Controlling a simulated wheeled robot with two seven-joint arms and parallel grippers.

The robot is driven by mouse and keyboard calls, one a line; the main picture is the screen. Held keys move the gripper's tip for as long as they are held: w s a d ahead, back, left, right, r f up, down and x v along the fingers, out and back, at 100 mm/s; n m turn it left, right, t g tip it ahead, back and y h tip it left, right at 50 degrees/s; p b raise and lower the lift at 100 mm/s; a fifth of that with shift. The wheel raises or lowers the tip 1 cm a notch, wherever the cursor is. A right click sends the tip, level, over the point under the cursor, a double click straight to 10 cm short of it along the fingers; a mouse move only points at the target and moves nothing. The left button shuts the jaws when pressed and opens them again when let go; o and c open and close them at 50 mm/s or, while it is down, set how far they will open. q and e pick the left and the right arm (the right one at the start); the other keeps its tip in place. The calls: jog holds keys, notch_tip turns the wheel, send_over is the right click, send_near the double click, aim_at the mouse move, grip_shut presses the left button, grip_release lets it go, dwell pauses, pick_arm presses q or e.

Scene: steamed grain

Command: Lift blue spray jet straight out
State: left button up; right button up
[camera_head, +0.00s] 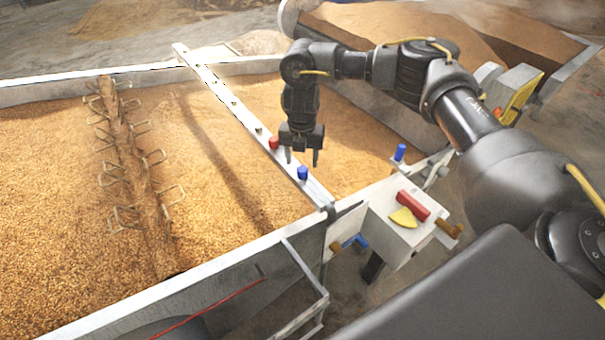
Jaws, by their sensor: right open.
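A white bar (233,103) runs over the grain trough and carries small jets along its top. A blue spray jet (302,173) stands in the bar near its front end, and a red jet (274,143) stands a little farther back. My right gripper (302,159) points down over the bar, open and empty. Its fingertips show just above the blue jet in the picture, one to each side; the exact gap in height cannot be told. My left gripper is not in view.
A second blue piece (400,152) stands near the trough's right edge. A white side table (392,226) holds a red block (413,205) and a yellow piece (403,218). A grain-covered auger with metal loops (133,160) lies at left.

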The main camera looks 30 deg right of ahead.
aim_at(303, 169)
jog(key=shift+d+f, duration=0.1)
jog(key=shift+f, duration=2.5)
jog(key=shift+c, duration=0.4)
jog(key=c, duration=1)
